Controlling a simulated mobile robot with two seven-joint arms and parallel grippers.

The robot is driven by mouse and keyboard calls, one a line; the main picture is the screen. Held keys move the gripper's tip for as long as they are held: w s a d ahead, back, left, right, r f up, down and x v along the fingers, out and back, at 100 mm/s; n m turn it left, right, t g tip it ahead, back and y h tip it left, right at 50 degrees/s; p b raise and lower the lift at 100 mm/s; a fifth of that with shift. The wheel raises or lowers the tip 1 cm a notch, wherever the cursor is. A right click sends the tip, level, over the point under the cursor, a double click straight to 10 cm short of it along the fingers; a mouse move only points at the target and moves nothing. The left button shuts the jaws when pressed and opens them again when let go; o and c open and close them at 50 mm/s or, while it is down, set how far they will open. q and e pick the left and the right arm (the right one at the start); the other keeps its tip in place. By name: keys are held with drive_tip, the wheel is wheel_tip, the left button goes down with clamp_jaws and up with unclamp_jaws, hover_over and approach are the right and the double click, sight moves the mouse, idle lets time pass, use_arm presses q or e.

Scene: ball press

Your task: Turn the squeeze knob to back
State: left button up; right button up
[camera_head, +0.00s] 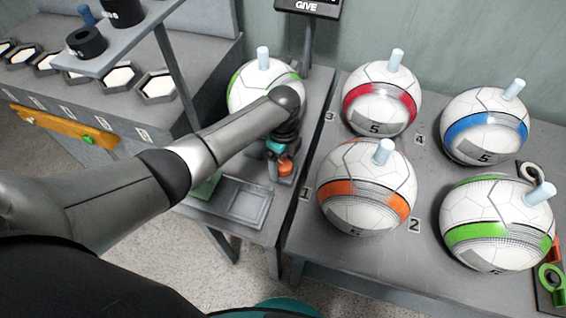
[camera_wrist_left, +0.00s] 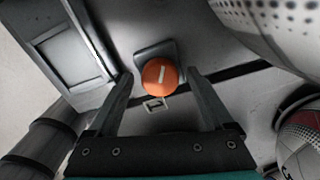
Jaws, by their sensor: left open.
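The squeeze knob is an orange round knob (camera_head: 286,166) with a short white mark on its face, on the grey table beside the patterned ball. In the left wrist view the knob (camera_wrist_left: 160,77) sits on a dark grey base, its white mark running nearly up and down. My left gripper (camera_wrist_left: 160,76) is open, with one finger on each side of the knob and visible gaps between. In the head view my left gripper (camera_head: 281,152) is over the knob, its fingers mostly hidden by the wrist. My right gripper's fingers are not in view.
A shallow grey tray (camera_head: 242,200) lies left of the knob. Several balls, including an orange-banded ball (camera_head: 345,205), stand on the right table. A bench with hexagonal holders (camera_head: 156,87) is at left.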

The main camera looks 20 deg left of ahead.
use_arm(q)
drive_tip(key=shift+c, duration=0.2)
clamp_jaws()
idle(0.6)
